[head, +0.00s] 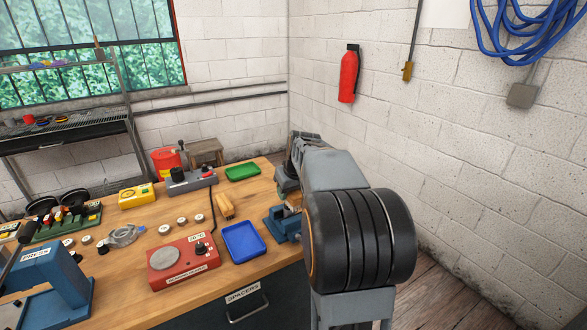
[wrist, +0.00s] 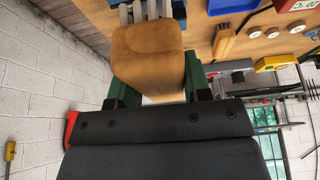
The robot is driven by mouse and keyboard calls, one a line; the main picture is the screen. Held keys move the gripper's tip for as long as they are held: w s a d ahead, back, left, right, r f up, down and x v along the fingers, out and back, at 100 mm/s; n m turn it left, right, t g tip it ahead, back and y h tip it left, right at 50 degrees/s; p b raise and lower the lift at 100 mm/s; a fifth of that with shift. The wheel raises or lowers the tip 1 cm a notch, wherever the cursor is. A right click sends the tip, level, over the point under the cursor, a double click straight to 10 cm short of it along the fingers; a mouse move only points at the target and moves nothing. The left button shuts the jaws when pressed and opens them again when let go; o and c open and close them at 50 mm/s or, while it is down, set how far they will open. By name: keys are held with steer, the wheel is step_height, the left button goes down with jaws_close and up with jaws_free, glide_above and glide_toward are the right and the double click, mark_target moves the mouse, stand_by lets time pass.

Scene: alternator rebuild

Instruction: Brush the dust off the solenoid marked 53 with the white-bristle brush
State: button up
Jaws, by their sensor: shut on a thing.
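My gripper (wrist: 150,92) is shut on a tan wooden block, which looks like a brush handle (wrist: 147,50). In the head view my gripper is mostly hidden behind my arm, at the bench's right end beside a blue vise (head: 279,224). I cannot make out a solenoid marked 53.
A blue tray (head: 243,254) lies left of the vise, with a red hot plate (head: 183,283) beside it. A green tray (head: 242,173) and a grey device (head: 193,183) stand farther back. Several small round pieces (head: 182,220) lie left of the brush. A blue press (head: 52,272) stands front left.

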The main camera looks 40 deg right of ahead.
steer(key=shift+s+r+p, duration=0.2)
steer(key=shift+r+p, duration=0.05)
steer(key=shift+p, duration=0.1)
steer(key=shift+w+r+p, duration=0.2)
steer(key=shift+r+p, duration=0.2)
steer(key=shift+r, duration=0.6)
steer(key=shift+s+r+p, duration=0.1)
steer(key=shift+r+p, duration=2.1)
steer(key=shift+r, duration=0.65)
